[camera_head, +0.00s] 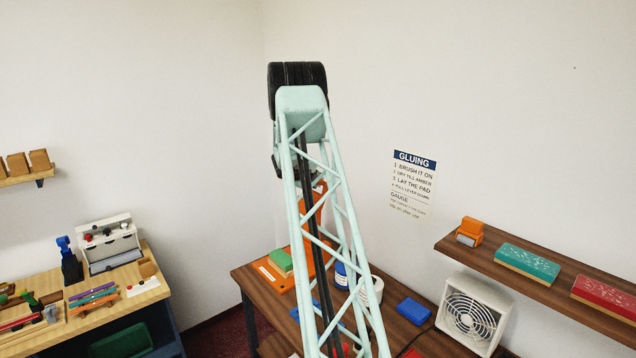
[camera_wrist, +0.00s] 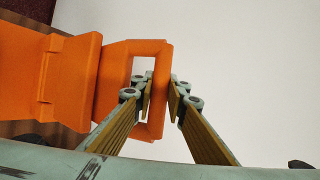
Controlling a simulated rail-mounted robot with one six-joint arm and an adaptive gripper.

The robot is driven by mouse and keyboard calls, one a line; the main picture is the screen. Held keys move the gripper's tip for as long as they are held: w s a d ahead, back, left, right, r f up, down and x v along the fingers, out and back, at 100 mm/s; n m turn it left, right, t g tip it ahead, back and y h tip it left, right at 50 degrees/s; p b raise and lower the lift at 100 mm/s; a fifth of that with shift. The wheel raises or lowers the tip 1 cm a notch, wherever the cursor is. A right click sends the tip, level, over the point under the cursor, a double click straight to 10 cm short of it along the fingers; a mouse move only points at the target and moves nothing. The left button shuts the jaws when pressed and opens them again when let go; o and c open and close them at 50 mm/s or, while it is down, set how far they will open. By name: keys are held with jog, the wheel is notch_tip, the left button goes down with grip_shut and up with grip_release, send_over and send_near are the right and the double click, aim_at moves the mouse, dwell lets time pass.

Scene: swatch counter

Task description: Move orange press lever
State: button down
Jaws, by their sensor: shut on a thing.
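The orange press lever (camera_wrist: 152,47) ends in a rectangular loop handle in the middle of the wrist view. My gripper (camera_wrist: 161,90) is shut on the far bar of that loop, with one finger through the opening and the other outside it. The broad orange body of the press (camera_wrist: 70,80) fills the left of the wrist view. In the head view the orange press (camera_head: 264,268) stands on the brown table, with a green-topped block (camera_head: 281,260) on its base. My arm covers much of the press and hides the gripper there.
On the brown table (camera_head: 243,273) are a blue block (camera_head: 413,311), a white roll (camera_head: 376,291) and a fan (camera_head: 472,313). A wall shelf (camera_head: 560,287) at right holds an orange tool and boxes. A cluttered workbench (camera_head: 146,296) stands at left.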

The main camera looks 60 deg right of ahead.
jog(key=c, duration=2.5)
grip_release()
jog(key=shift+c, duration=0.2)
jog(key=shift+a+r, duration=0.1)
jog(key=shift+a, duration=0.05)
jog(key=w+v, duration=0.1)
jog(key=v, duration=1)
jog(key=shift+s+a+r, duration=0.2)
jog(key=shift+s+a, duration=0.15)
jog(key=shift+s, duration=0.2)
